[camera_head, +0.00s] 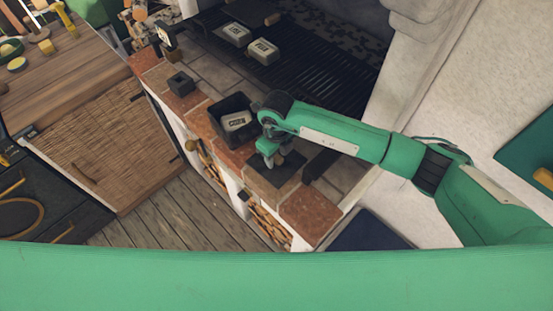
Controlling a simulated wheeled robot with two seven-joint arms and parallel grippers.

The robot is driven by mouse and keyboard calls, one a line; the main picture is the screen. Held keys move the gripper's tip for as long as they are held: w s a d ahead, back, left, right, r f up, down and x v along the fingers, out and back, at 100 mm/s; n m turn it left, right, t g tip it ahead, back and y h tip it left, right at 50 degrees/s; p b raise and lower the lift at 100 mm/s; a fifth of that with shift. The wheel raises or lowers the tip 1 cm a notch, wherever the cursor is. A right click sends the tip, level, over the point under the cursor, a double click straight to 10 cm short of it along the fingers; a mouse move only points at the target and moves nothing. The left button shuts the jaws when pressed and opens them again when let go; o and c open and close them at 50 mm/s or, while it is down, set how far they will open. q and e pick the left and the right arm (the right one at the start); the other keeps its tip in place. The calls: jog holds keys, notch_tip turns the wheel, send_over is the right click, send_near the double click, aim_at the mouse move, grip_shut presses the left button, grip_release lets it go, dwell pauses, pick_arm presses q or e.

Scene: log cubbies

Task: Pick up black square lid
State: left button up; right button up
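The black square lid (288,180) lies flat on the brick ledge, right of an open black box. My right gripper (275,162) points down over the lid, with its tips at or just above the lid's far part. The gripper and wrist hide some of the lid, and I cannot tell if they touch. The finger gap is too small to read.
The open black box (222,108) holds a labelled block (236,121). A small black cube (181,83) sits farther left on the ledge. Two labelled blocks (236,34) (263,51) lie by the dark grill (300,75). A wooden counter (75,60) stands left.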

pick_arm(q)
jog(key=shift+w, duration=0.3)
pick_arm(e)
jog(key=c, duration=0.8)
jog(key=shift+r, duration=0.1)
jog(key=shift+c, duration=0.2)
